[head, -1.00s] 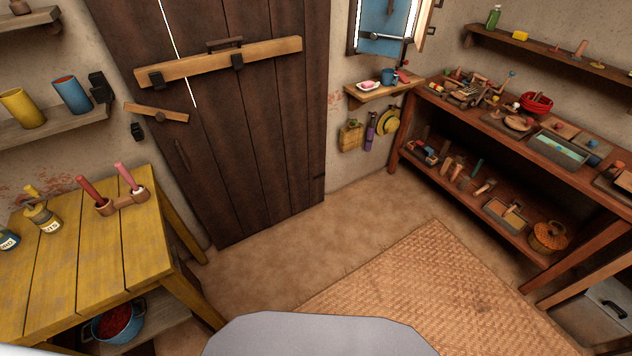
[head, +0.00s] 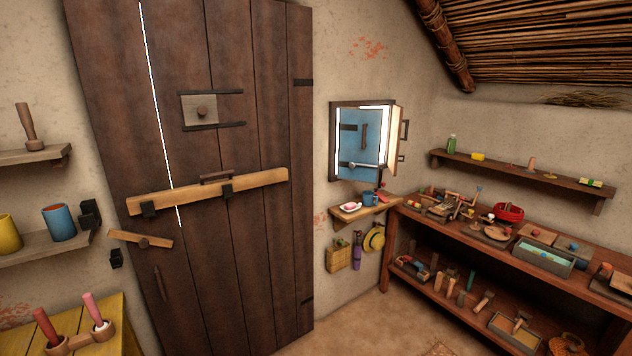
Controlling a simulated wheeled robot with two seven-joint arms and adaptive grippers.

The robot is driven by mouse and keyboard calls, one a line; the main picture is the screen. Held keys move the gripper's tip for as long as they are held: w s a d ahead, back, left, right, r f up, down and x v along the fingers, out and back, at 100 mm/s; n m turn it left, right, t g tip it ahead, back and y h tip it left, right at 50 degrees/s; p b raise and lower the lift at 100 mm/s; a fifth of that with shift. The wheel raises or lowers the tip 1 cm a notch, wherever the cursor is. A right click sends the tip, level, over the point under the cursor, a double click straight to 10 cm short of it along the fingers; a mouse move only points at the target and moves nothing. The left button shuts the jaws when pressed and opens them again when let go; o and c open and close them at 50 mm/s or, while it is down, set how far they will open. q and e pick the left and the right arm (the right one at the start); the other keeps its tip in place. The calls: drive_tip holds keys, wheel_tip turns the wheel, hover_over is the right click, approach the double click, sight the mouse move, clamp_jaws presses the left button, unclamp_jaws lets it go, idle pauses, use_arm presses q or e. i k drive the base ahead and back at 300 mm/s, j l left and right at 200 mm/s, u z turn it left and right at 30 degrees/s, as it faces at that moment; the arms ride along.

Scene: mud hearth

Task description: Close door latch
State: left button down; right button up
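The dark brown plank door (head: 250,270) stands at the left of the head view. A long pale wooden bar (head: 255,182) lies across it in black brackets, with a small handle (head: 217,177) on top, tilted up to the right. A short wooden turn piece (head: 141,239) sits left of the door's edge on a round pivot; its right end reaches over the door edge. Higher on the door is a square panel with a knob (head: 202,111) between two dark rails. A bright gap shows along the upper door. Neither gripper is in view.
A yellow table (head: 118,317) with pestles stands at lower left, below wall shelves (head: 45,253). A blue-shuttered window (head: 360,141) is right of the door. A long workbench (head: 460,230) full of tools lines the right wall. Floor before the door is clear.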

sight(144, 240)
drive_tip(key=u, duration=1.25)
